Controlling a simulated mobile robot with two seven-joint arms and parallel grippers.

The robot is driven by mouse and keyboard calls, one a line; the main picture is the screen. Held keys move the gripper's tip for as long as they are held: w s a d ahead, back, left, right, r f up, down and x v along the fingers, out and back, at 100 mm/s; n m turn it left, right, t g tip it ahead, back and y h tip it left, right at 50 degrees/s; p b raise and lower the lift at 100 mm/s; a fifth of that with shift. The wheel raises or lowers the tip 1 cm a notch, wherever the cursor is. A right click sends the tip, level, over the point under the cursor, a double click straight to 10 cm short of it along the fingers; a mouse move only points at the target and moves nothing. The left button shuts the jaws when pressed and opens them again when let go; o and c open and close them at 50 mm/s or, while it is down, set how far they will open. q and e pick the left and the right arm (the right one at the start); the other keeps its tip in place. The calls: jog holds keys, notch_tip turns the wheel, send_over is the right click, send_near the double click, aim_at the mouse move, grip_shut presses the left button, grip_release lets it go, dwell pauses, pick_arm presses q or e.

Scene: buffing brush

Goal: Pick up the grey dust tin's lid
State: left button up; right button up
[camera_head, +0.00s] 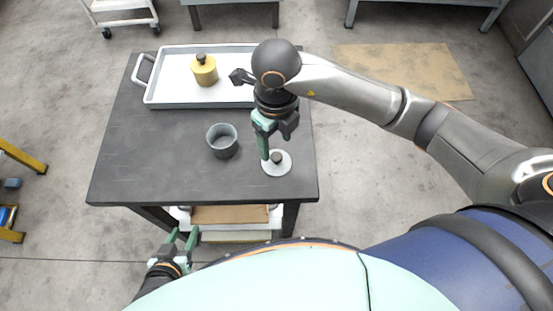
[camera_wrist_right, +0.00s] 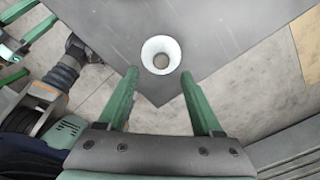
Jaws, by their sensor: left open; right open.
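The grey tin's lid (camera_head: 279,167) is a pale round disc with a dark knob, lying flat near the right front of the dark table. It also shows in the right wrist view (camera_wrist_right: 161,55), beyond and between the fingertips. The grey dust tin (camera_head: 222,141) stands upright and open-topped to the left of the lid. My right gripper (camera_head: 276,146) is open and points down, above the lid's knob; no contact can be made out. It also shows in the right wrist view (camera_wrist_right: 158,76). My left gripper (camera_head: 181,238) is open and empty, low in front of the table.
A white tray (camera_head: 160,82) with handles lies at the table's (camera_head: 150,150) back. A yellow tin with a dark knob (camera_head: 204,71) stands in it. The table's front edge is close to the lid. The left front of the tabletop is clear.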

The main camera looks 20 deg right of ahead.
aim_at(276, 156)
jog(key=shift+w+d+f, duration=0.1)
jog(key=shift+f, duration=2.65)
jog(key=shift+c, duration=0.4)
grip_shut()
